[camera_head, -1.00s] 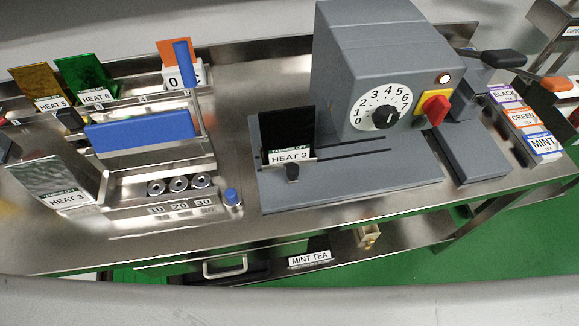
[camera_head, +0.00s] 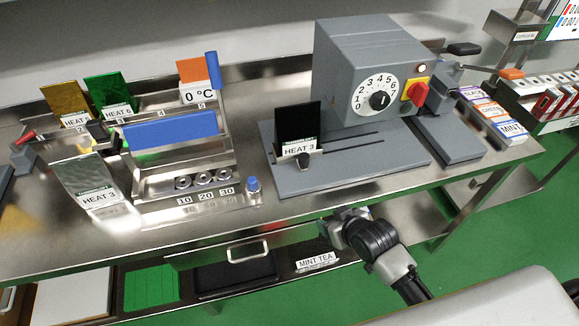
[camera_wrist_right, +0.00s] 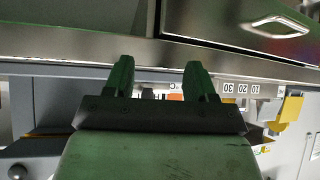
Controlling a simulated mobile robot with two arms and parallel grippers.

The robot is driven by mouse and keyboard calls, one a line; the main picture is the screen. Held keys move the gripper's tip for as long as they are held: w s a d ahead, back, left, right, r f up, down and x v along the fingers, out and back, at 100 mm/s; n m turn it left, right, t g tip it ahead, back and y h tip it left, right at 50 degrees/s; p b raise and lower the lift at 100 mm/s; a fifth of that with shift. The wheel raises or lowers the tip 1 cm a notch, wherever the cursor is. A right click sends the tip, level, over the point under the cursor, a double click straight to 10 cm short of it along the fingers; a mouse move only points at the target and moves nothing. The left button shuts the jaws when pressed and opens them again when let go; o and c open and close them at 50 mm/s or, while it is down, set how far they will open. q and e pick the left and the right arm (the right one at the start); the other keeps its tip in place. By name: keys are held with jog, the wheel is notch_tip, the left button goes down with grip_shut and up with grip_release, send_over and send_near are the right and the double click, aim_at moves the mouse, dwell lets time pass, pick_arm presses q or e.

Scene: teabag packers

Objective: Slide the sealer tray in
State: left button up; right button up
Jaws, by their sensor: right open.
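The grey sealer (camera_head: 365,75) stands on the steel table, with a dial and a red-and-yellow switch. Its flat grey base has slots running toward the sealer's right side. The sealer tray holds an upright black packet (camera_head: 297,124) labelled HEAT 3. A dark knob (camera_head: 303,162) sits at its front; the tray stands at the left end of the base, apart from the sealer body. My right gripper (camera_head: 335,222) is open in front of the table's front edge, below and right of the tray. Its two green fingers show apart and empty in the right wrist view (camera_wrist_right: 160,80). My left gripper is not seen.
A steel stand with a blue panel (camera_head: 172,131) and a silver HEAT 3 packet (camera_head: 92,184) are left of the tray. A blue-topped knob (camera_head: 253,187) stands near the front edge. A drawer handle (camera_head: 248,253) juts out below. Tea boxes (camera_head: 508,132) are at right.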

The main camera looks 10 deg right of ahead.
aim_at(306, 157)
jog(key=w+r+t+y, duration=0.2)
jog(key=w+r+t, duration=0.2)
jog(key=w+r, duration=0.55)
jog(key=shift+n, duration=0.4)
jog(key=x, duration=0.4)
jog(key=p+x, duration=0.1)
jog(key=x, duration=0.4)
jog(key=shift+s+a, duration=0.15)
jog(key=shift+a, duration=0.05)
jog(key=shift+c, duration=0.2)
grip_shut()
